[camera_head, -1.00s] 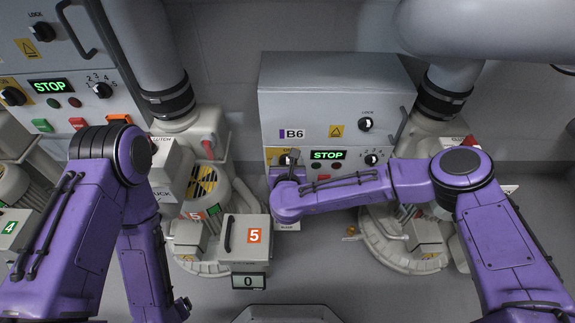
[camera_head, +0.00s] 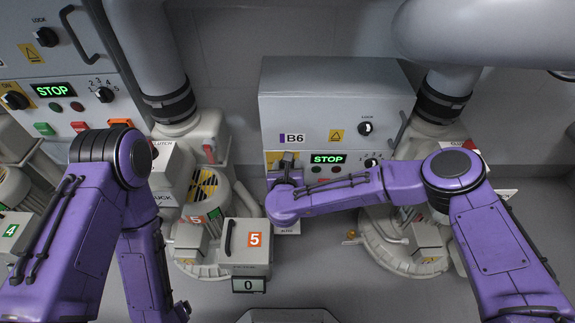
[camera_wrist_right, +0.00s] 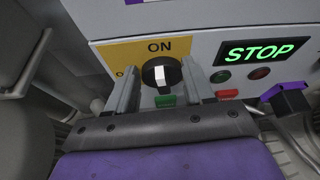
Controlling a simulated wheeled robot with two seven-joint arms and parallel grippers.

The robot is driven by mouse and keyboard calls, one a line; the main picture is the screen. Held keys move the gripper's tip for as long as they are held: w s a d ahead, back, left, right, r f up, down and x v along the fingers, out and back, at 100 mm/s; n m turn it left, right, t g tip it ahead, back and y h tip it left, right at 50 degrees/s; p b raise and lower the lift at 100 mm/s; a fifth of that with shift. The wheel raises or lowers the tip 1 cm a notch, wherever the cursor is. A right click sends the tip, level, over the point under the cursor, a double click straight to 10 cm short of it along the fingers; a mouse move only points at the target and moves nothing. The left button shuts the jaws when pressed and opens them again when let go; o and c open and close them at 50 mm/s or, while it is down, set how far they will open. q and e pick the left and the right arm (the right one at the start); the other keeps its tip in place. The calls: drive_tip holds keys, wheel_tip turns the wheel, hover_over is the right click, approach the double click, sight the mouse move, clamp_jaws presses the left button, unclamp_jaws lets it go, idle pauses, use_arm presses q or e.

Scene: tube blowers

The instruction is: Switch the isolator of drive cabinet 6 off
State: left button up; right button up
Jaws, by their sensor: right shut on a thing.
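Drive cabinet 6 (camera_head: 340,110), a grey box labelled B6, stands at centre right in the head view. In the right wrist view its isolator, a black rotary knob with a white mark (camera_wrist_right: 159,75), sits on a yellow plate (camera_wrist_right: 130,53). The white mark stands about upright, under the word ON; an O is at its left. My right gripper (camera_wrist_right: 161,92) has a finger on each side of the knob and is shut on it. In the head view the right gripper (camera_head: 286,164) hides the knob. My left gripper is out of view; only its arm shows.
A green STOP display (camera_head: 328,159) and small buttons are right of the isolator, with a LOCK knob (camera_head: 366,128) above. A grey box marked 5 (camera_head: 247,250) stands below left. Another cabinet (camera_head: 55,75) is at far left.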

drive_tip(key=shift+a+n+h+p, duration=0.4)
drive_tip(key=shift+n+h, duration=0.4)
drive_tip(key=shift+n, duration=0.2)
drive_tip(key=shift+w+a+f+n+h, duration=0.15)
drive_tip(key=shift+a+n+h, duration=0.1)
drive_tip(key=shift+n+h, duration=0.5)
drive_tip(key=shift+n, duration=0.25)
drive_tip(key=o, duration=0.8)
drive_tip(key=shift+f, duration=0.1)
drive_tip(key=p+v, duration=0.1)
drive_tip(key=v, duration=0.4)
drive_tip(key=p+v, duration=0.2)
drive_tip(key=v, duration=0.3)
drive_tip(key=shift+s+a+f, duration=0.1)
drive_tip(key=shift+s, duration=0.3)
